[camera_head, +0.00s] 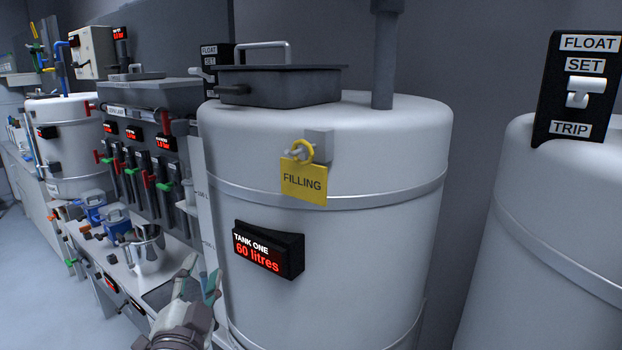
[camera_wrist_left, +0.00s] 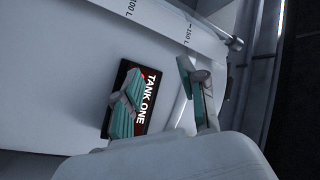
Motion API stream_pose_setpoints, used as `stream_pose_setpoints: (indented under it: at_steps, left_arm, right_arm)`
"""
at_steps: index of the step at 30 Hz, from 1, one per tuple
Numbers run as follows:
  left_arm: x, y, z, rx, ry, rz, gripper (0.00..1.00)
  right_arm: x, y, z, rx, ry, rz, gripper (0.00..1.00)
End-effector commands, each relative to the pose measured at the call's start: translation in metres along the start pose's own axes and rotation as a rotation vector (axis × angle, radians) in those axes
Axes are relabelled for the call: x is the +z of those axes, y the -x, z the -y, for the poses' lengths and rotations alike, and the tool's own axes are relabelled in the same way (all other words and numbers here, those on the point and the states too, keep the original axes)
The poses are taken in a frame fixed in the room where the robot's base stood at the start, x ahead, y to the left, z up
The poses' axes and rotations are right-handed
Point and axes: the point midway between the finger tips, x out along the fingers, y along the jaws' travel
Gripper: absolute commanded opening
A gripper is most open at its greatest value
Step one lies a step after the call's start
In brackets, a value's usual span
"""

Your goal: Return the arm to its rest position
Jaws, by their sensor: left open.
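My left gripper (camera_head: 202,278) is at the bottom of the head view, in front of the lower left side of tank one (camera_head: 345,240). It is open, with nothing between its fingers. In the left wrist view my gripper (camera_wrist_left: 160,85) has one finger overlapping the "TANK ONE" display (camera_wrist_left: 150,105); I cannot tell the gap to the tank wall. In the head view the display (camera_head: 268,249) reads 60 litres. My right gripper is not in view.
A yellow "FILLING" tag (camera_head: 303,181) hangs on tank one. A dark lidded hatch (camera_head: 278,84) and a pipe (camera_head: 385,55) are on its top. Another tank (camera_head: 545,230) with a float switch (camera_head: 580,90) stands right. A metal jug (camera_head: 147,250) and a crowded bench lie left.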

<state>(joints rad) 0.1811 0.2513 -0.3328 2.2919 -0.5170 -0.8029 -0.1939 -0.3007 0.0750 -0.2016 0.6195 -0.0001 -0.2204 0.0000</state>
Motion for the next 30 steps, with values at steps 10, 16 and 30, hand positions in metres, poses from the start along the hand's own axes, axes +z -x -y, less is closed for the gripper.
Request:
stream_pose_setpoints:
  at_steps: [10, 16, 30]
  left_arm:
    - [0.165, 0.154, -0.128, 0.438, 0.353, 0.707, 0.42]
    - [0.197, 0.237, -0.159, 0.581, 0.446, 0.97, 0.42]
    - [0.243, 0.335, -0.215, 0.746, 0.523, 1.286, 0.42]
  right_arm:
    - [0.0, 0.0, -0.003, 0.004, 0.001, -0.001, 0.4]
    - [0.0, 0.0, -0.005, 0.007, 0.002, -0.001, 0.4]
    - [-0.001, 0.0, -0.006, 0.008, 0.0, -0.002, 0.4]
